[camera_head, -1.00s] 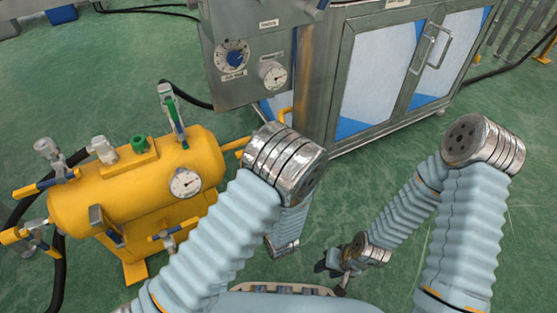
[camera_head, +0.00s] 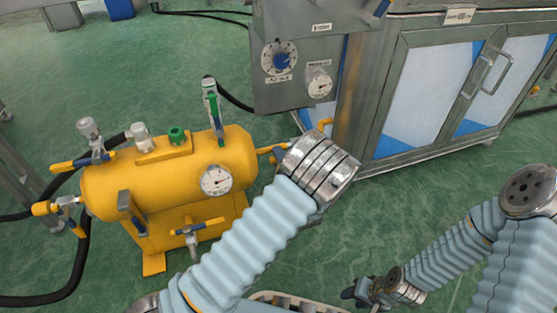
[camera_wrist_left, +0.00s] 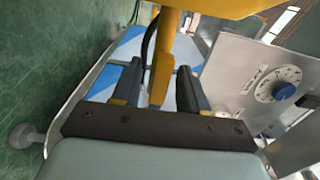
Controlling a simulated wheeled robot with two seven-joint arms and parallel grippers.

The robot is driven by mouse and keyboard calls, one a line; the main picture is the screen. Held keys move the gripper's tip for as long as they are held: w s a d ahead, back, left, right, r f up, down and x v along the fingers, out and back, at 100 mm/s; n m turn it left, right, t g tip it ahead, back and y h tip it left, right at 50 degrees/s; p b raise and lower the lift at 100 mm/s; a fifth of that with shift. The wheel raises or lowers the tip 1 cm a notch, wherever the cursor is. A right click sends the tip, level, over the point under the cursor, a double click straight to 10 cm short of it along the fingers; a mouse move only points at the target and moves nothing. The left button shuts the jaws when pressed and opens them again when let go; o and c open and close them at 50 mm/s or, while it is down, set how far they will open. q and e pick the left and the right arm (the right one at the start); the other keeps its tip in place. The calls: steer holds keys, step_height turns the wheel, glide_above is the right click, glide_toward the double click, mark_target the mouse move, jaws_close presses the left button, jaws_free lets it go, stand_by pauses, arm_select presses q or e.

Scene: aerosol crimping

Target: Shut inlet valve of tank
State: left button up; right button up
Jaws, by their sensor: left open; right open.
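The yellow tank (camera_head: 170,175) stands at the left in the head view. Valves with yellow-and-blue handles sit at its upper left (camera_head: 82,162), left end (camera_head: 58,206) and lower front (camera_head: 193,229). A yellow pipe or handle (camera_head: 270,150) sticks out at its right end, partly behind my left arm. Which valve is the inlet does not show. My left gripper (camera_wrist_left: 159,75) is open in the wrist view, with a yellow bar (camera_wrist_left: 161,65) showing between its fingers; contact cannot be told. The head view hides this gripper behind my arm. My right gripper (camera_head: 360,291) is open, low at the bottom.
A steel machine with a dial panel (camera_head: 295,75) and glazed doors (camera_head: 430,90) stands behind, right of the tank. The dial (camera_wrist_left: 285,88) also shows in the wrist view. Black hoses (camera_head: 75,280) lie left of the tank. Green floor (camera_head: 400,210) is clear between my arms.

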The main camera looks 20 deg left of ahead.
arm_select(q)
steer(key=shift+w+a, duration=0.15)
steer(key=shift+w, duration=0.05)
steer(key=shift+c, duration=0.2)
jaws_close()
steer(key=shift+r, duration=0.1)
